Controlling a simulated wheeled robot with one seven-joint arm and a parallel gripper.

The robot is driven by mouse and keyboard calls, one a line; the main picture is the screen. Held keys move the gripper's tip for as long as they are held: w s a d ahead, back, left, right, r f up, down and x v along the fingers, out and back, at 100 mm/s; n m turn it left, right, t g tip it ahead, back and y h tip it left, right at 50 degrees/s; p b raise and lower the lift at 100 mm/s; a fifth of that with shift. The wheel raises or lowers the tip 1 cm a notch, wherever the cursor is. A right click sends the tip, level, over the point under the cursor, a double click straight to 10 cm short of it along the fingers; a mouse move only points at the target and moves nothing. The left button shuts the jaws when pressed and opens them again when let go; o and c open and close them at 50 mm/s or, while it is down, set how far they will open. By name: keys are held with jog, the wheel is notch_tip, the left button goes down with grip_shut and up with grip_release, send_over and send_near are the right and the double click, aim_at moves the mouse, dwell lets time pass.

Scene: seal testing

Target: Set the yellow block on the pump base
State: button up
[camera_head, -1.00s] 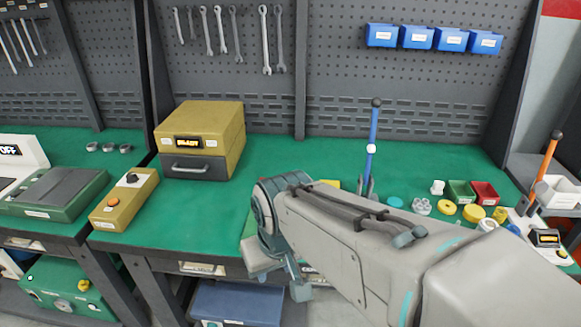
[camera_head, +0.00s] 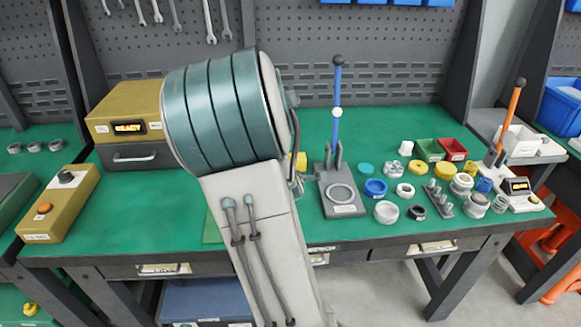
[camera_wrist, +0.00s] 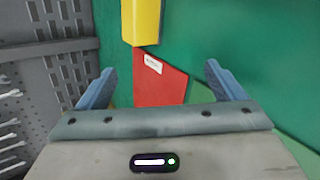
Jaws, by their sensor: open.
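A yellow block (camera_wrist: 142,22) shows at the top of the wrist view. It borders a red piece with a white label (camera_wrist: 158,78); I cannot tell whether it rests on it. A small yellow part (camera_head: 301,161), probably the same block, shows beside my arm in the head view. My gripper (camera_wrist: 160,70) is open and empty, its blue-grey fingers on either side of the red piece in the picture, with the yellow block beyond. In the head view my arm hides the gripper and the red piece. I cannot tell for certain which thing is the pump base.
A blue-levered press (camera_head: 336,130) stands right of my arm on the green bench (camera_head: 120,240). Several rings and caps, a green bin (camera_head: 428,149) and a red bin (camera_head: 452,149) lie farther right. A yellow-topped READY box (camera_head: 125,105) stands behind left.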

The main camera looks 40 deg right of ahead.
jog(key=d+n+h, duration=0.1)
jog(key=d+n, duration=0.1)
jog(key=w+d+n+t+b, duration=0.1)
jog(key=d+n, duration=0.1)
jog(key=d+n+t+h+b, duration=0.1)
jog(key=d+n, duration=0.1)
jog(key=n, duration=0.1)
jog(key=shift+w+r+h, duration=0.2)
jog(key=shift+r+h, duration=0.1)
notch_tip(320, 180, up, 4)
jog(key=w+n+t+b, duration=0.2)
jog(key=n+t, duration=0.2)
jog(key=n, duration=0.5)
jog(key=shift+n+t, duration=0.3)
jog(key=f, duration=0.2)
jog(key=f+b, duration=0.1)
jog(key=f, duration=0.1)
jog(key=d+f, duration=0.1)
jog(key=f, duration=0.2)
jog(key=shift+w, duration=0.25)
jog(key=shift+h, duration=0.3)
jog(key=shift+x, duration=3.4)
jog(key=shift+f, duration=0.1)
jog(key=c, duration=1.3)
